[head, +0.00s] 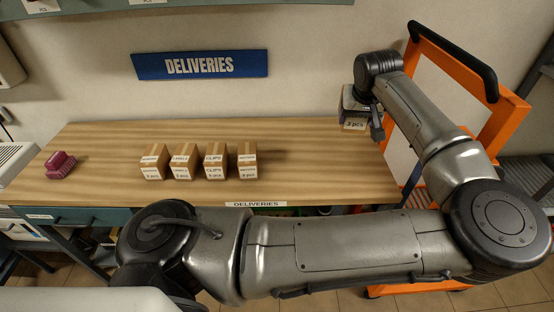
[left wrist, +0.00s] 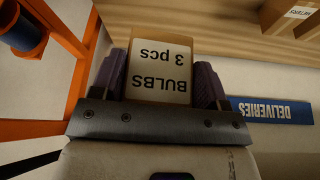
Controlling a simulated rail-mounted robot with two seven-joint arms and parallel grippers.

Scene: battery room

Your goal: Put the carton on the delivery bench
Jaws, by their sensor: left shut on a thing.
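The carton (head: 354,125) is a small brown box with a white label, and it hangs in my left gripper (head: 361,108) at the back right of the delivery bench (head: 320,170). In the left wrist view the carton (left wrist: 160,72) sits between the two dark fingers of my left gripper (left wrist: 163,88), and its label reads "BULBS 3 pcs". The fingers press on both its sides. I cannot tell whether its underside touches the bench top. The wrist hides its upper part in the head view. My right gripper is out of view.
Several labelled cartons (head: 198,162) stand in a row left of centre on the bench. A maroon object (head: 60,165) lies at its left end. An orange frame (head: 505,130) stands right of the bench. A blue "DELIVERIES" sign (head: 200,65) hangs behind. The bench's right half is mostly clear.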

